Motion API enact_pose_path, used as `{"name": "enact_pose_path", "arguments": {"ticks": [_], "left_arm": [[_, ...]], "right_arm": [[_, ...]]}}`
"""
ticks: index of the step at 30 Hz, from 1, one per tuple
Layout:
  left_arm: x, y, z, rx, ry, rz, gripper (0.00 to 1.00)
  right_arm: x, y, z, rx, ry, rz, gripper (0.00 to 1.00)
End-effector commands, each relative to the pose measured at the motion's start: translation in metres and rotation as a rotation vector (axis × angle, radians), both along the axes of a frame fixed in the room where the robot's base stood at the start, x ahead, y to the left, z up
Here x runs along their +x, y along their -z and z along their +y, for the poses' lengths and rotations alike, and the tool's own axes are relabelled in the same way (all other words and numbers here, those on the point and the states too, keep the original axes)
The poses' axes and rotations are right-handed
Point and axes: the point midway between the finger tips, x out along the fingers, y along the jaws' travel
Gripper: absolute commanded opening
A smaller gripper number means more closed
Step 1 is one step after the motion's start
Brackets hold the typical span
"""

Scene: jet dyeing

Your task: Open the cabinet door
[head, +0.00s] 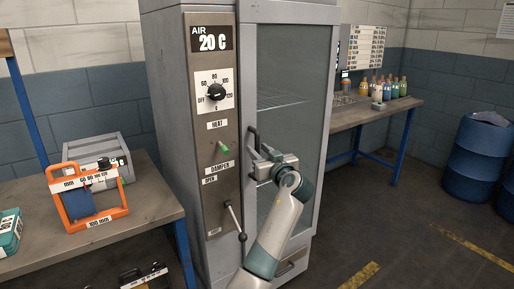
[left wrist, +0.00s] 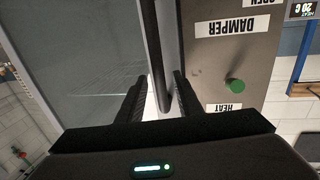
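The tall grey cabinet (head: 168,110) stands in the middle of the head view. Its door (head: 287,75) has a grey frame around a glass pane and looks closed. The dark vertical door handle (head: 252,138) is on the door's left side, next to the control panel. My left gripper (head: 264,160) is at the handle. In the left wrist view, the handle bar (left wrist: 160,50) runs between the two black fingers of my left gripper (left wrist: 158,100). A gap shows beside the bar, so the fingers are open around it. My right gripper is not in view.
The control panel (head: 211,165) carries a dial, a green knob (head: 223,147) and a damper lever (head: 234,218) close to my arm. A table (head: 150,205) with an orange frame (head: 92,218) stands left. A bench (head: 350,118) with bottles and blue barrels (head: 478,150) are right.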

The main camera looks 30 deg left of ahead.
Motion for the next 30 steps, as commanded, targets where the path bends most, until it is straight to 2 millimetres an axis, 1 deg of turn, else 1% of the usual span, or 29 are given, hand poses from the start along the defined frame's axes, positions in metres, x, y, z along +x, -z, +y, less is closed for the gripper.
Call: {"name": "enact_pose_path", "arguments": {"ticks": [3,6,16,17,18,20,21,30], "left_arm": [[0.0062,-0.0010,0.0098,0.002,0.000,0.001,0.33],[0.0089,-0.0006,0.0134,0.000,0.001,0.000,0.33],[0.0099,-0.0001,0.0149,-0.001,0.000,-0.001,0.33],[0.0098,-0.0001,0.0149,-0.001,0.000,-0.001,0.28],[0.0098,-0.0001,0.0149,-0.001,0.000,-0.001,0.18],[0.0098,0.0000,0.0149,0.000,0.000,0.000,0.04],[0.0097,0.0000,0.0148,0.000,0.000,0.000,0.00],[0.0097,0.0005,0.0145,0.000,-0.002,0.000,0.00]], "right_arm": [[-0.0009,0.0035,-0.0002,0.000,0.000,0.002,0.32],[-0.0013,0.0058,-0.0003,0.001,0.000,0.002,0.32],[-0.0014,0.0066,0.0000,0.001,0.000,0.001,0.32],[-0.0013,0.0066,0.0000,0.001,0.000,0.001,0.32],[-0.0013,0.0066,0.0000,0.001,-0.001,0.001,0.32],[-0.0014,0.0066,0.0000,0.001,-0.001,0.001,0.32],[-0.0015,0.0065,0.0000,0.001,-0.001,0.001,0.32],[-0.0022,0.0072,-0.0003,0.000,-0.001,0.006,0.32]]}}
